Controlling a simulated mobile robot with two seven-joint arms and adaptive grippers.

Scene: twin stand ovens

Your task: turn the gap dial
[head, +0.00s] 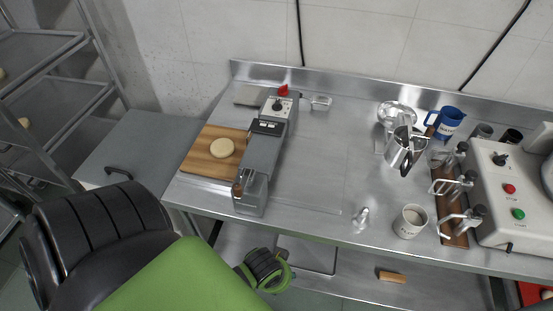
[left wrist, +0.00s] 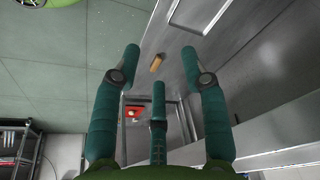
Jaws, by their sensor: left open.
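The machine (head: 266,150) is a long grey unit with a small plate on the left half of the steel table. A dark round dial (head: 277,104), likely the gap dial, sits on the light panel at its far end. A red knob (head: 283,90) stands just behind it. My left arm crosses the lower left of the head view, its wrist low in front of the table, well apart from the dial. My left gripper (left wrist: 161,66) shows three teal fingers spread open and empty in the left wrist view; the dial is not in that view. My right gripper is not in view.
A wooden board (head: 200,164) with a round dough piece (head: 222,148) lies beside the machine. Metal jug (head: 400,150), blue jug (head: 449,121), white cup (head: 410,221) and a white machine (head: 515,190) stand at right. Mid-table is mostly clear. A lower shelf holds a wooden block (head: 391,277).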

